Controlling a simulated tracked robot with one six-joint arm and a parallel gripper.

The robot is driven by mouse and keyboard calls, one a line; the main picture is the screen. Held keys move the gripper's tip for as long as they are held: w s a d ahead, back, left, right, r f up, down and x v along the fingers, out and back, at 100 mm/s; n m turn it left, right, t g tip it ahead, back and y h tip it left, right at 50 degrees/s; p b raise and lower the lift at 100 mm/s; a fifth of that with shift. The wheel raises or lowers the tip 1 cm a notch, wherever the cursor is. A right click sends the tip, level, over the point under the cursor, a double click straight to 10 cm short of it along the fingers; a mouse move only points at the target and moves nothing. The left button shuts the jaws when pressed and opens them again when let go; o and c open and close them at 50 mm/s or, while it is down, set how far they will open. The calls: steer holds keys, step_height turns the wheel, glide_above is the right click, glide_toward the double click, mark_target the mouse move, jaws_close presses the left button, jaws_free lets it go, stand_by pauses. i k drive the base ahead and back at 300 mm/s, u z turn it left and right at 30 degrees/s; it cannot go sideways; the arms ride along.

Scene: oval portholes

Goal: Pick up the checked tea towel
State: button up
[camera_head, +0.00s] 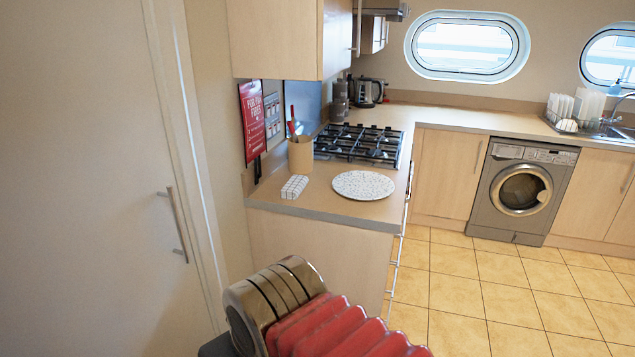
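A small folded white cloth with a dark checked pattern, the checked tea towel (295,187), lies on the near end of the wooden counter (340,205). It is left of a speckled white round plate (363,185) and just in front of a tan utensil pot (301,154). Nothing covers the towel. Part of my arm, metallic with red ribs, shows at the bottom of the view, nearer than the counter end. My gripper's fingers are not in view.
A gas hob (358,143) lies behind the plate, with a wall cabinet (275,40) above the counter. A tall door (90,180) stands close on the left. The tiled floor (460,300) is clear on the right, before a washing machine (521,192).

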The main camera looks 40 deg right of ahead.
mark_target(292, 189)
steer(key=z, duration=0.6)
steer(key=i, duration=1)
steer(key=z, duration=0.6)
